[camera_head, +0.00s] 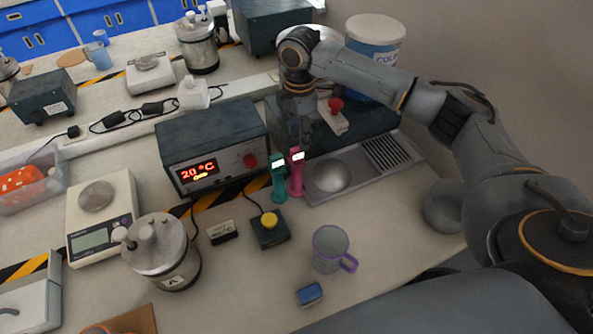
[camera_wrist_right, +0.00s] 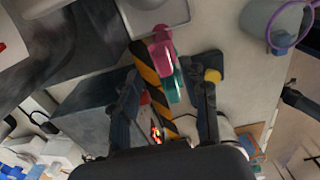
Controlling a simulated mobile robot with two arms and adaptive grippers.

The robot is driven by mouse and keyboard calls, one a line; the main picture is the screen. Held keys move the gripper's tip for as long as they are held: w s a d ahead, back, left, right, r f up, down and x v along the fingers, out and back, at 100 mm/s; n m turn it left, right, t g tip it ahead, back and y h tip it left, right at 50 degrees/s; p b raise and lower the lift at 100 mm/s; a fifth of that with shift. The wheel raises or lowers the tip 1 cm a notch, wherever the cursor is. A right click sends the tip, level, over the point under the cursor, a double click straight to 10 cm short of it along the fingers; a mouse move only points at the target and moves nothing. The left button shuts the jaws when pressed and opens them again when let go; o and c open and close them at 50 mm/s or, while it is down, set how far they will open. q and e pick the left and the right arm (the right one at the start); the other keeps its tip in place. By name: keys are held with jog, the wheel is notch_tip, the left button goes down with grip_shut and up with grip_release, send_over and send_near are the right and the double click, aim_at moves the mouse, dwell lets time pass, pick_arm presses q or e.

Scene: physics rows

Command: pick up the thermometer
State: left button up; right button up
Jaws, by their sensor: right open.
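Two upright handheld devices with small lit displays, which look like thermometers, stand side by side in front of the grey control box: a teal one (camera_head: 278,180) and a magenta one (camera_head: 296,174). In the right wrist view the magenta one (camera_wrist_right: 161,52) and the teal one (camera_wrist_right: 172,88) show ahead of and between my fingers. My right gripper (camera_head: 305,132) is just behind and above them in the head view, partly blending with the dark background. It is open (camera_wrist_right: 167,84) and empty. I cannot tell the exact gap to the devices. My left gripper is out of view.
The control box (camera_head: 212,147) with a red readout is close on the left. A yellow-button box (camera_head: 269,228), a purple-handled mug (camera_head: 331,249) and a metal canister (camera_head: 162,252) stand nearer.

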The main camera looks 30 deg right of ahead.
aim_at(297, 149)
jog(key=shift+w+f, duration=0.1)
jog(key=shift+f, duration=0.25)
jog(key=f, duration=0.1)
jog(key=p, duration=0.1)
jog(key=f, duration=0.1)
jog(key=shift+s+a+f+p, duration=0.25)
jog(key=shift+a+f+p, duration=0.05)
jog(key=shift+a+p, duration=0.1)
notch_tip(297, 149, down, 2)
jog(key=shift+f, duration=0.3)
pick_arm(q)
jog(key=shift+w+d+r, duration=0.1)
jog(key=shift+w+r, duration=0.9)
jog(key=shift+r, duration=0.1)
pick_arm(e)
grip_shut()
